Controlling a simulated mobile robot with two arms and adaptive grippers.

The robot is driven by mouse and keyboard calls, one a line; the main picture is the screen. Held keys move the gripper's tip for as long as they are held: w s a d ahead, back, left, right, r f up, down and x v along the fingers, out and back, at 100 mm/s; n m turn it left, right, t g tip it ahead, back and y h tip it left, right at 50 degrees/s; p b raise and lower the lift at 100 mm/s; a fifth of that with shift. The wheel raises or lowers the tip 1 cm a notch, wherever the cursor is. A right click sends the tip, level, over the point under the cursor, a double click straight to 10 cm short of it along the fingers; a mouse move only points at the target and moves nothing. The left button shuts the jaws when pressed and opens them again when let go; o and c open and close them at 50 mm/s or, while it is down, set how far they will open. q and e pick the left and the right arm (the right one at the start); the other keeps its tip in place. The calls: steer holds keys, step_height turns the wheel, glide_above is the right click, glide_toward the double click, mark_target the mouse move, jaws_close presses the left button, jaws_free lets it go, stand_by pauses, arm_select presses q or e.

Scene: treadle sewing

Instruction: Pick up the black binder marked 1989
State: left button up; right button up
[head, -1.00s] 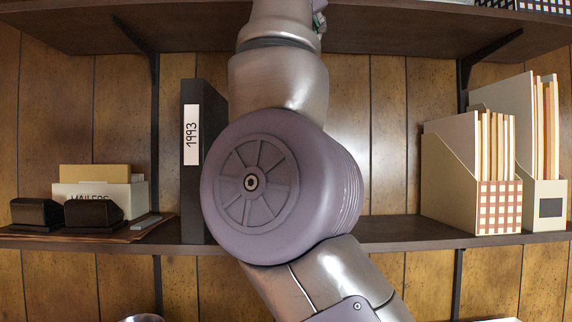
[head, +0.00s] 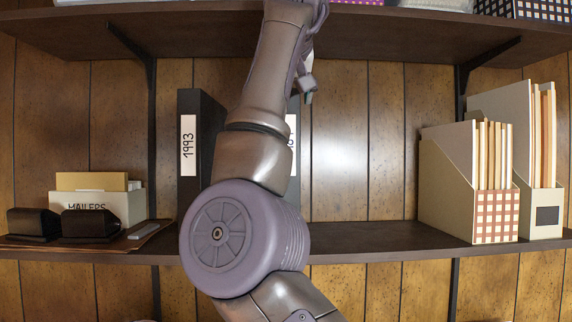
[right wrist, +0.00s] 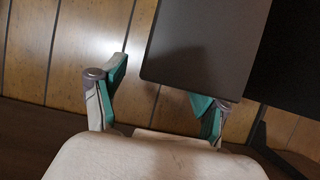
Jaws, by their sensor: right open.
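A black binder labelled 1993 (head: 188,145) stands upright on the shelf, left of my right arm. A second dark binder (head: 292,135) stands mostly hidden behind that arm. Only a sliver of its white label shows, so I cannot read its year. No label reading 1989 is visible. My right gripper (head: 307,88) is partly in view near the upper shelf. In the right wrist view it is open (right wrist: 157,82), its teal-padded fingers apart. A dark flat panel (right wrist: 205,45) is close by, overlapping the space by the right finger; I cannot tell whether they touch.
The lower shelf (head: 360,234) holds a mailers box (head: 95,206) and dark holders at left, and file boxes (head: 470,190) at right. The shelf between my arm and the file boxes is clear. An upper shelf (head: 400,38) overhangs. Another black surface (right wrist: 285,75) is at right in the wrist view.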

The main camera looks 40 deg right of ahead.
steer(key=shift+x, duration=1.4)
steer(key=shift+s+a+r, duration=0.15)
steer(key=shift+a, duration=0.05)
steer(key=c, duration=0.5)
jaws_close()
